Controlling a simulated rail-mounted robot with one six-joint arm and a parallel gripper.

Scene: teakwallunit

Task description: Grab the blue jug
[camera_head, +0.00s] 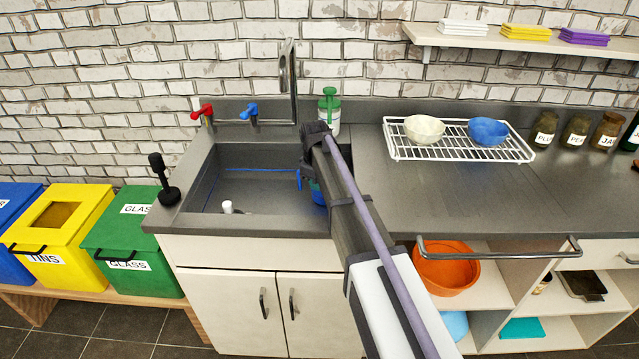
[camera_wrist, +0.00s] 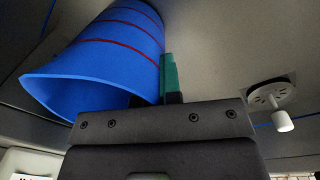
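The blue jug (camera_wrist: 105,55), with thin red stripes, fills the upper left of the wrist view, its wide rim toward the camera. In the head view only parts of the jug (camera_head: 318,193) show in the right side of the sink, behind my arm. My gripper (camera_wrist: 165,80) is down in the sink right at the jug. One teal finger stands along the jug's right side, touching or very close to it. The other finger is hidden by the jug, so the gap between the fingers does not show.
The sink (camera_head: 215,190) has dark walls around the jug; its drain piece (camera_wrist: 272,95) lies to the right in the wrist view. A tall faucet (camera_head: 292,80) and a green-topped soap bottle (camera_head: 329,112) stand behind. A dish rack (camera_head: 450,150) with two bowls sits right.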

